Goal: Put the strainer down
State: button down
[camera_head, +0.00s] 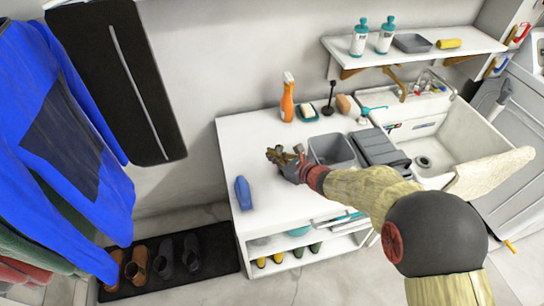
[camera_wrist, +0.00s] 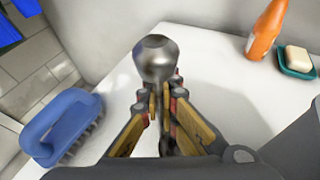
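A shiny metal rounded piece, which I take to be the strainer (camera_wrist: 155,58), shows at the tips of my gripper (camera_wrist: 163,95) in the wrist view. The fingers come close together behind it and appear shut on it. Its lower part is hidden by the fingers. In the head view, my gripper (camera_head: 285,160) is over the white counter (camera_head: 250,145), left of a grey bin. The strainer is too small there to make out clearly. I cannot tell whether it touches the counter.
A blue brush (camera_wrist: 62,128) lies near the counter's left edge. The grey bin (camera_head: 331,150) and the sink (camera_head: 470,135) are to the right. The counter's left part is mostly clear.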

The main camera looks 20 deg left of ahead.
jog(key=c, duration=2.5)
grip_release()
jog(key=shift+f, duration=0.15)
jog(key=o, duration=0.4)
jog(key=shift+c, duration=0.2)
jog(key=shift+o, duration=0.5)
jog(key=p+v, duration=0.3)
jog(key=v, duration=0.9)
